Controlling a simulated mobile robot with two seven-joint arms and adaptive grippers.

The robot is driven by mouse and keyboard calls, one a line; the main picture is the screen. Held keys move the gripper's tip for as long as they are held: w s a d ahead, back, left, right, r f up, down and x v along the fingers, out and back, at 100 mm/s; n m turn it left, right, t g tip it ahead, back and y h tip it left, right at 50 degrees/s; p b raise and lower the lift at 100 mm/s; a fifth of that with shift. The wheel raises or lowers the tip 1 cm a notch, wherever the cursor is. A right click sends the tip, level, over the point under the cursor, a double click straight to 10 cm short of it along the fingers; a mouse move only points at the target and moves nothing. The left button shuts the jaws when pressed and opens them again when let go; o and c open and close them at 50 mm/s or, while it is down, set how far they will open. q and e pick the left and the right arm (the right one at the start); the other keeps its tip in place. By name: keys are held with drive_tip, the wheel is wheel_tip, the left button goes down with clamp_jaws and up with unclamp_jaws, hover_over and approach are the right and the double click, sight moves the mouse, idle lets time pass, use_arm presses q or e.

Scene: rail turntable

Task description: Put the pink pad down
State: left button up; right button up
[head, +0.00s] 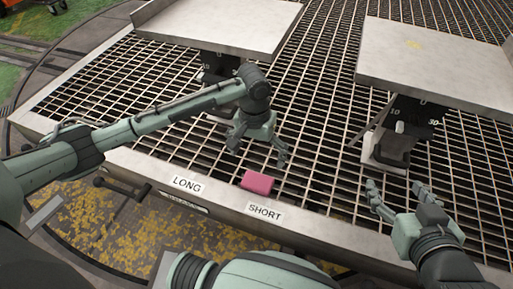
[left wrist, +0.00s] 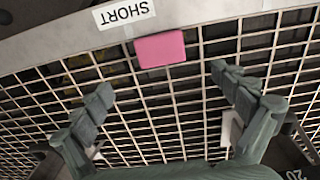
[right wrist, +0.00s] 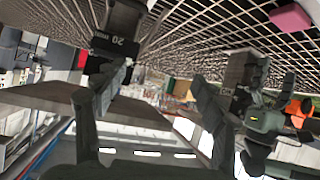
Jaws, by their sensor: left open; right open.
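The pink pad (head: 257,183) lies on the near edge of the metal grating, between the LONG label (head: 187,184) and the SHORT label (head: 265,212). It also shows in the left wrist view (left wrist: 160,49) beside the SHORT label, and at the top right of the right wrist view (right wrist: 289,17). My left gripper (head: 262,150) is open and empty above the grating, just beyond the pad and apart from it. In the left wrist view the pad lies past its spread fingertips (left wrist: 160,82). My right gripper (head: 398,200) is open and empty over the grating, well right of the pad.
Two raised metal plates stand over the grating, one at the back left (head: 225,22) and one at the right (head: 440,62), each with a dark numbered scale beneath. A steel rim (head: 130,160) borders the grating (head: 310,120). Open grating lies between the plates.

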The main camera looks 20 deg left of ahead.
use_arm(q)
drive_tip(key=s+d+r+m+t+h, duration=0.3)
drive_tip(key=s+d+t+h, duration=0.2)
drive_tip(key=d, duration=0.5)
drive_tip(key=s+a+r+t+y, duration=0.1)
drive_tip(key=a+r+t+y, duration=0.1)
drive_tip(key=a, duration=0.4)
drive_tip(key=s+a+r+t+y, duration=0.1)
drive_tip(key=s+a+r+t, duration=0.1)
drive_tip(key=a+r+t, duration=0.2)
drive_tip(key=a, duration=0.2)
drive_tip(key=shift+a+r+y, duration=0.3)
drive_tip(key=shift+y, duration=0.1)
use_arm(e)
drive_tip(key=shift+s+d+f+g+h, duration=0.4)
drive_tip(key=shift+s+d+f, duration=0.15)
drive_tip(key=shift+d+f, duration=0.25)
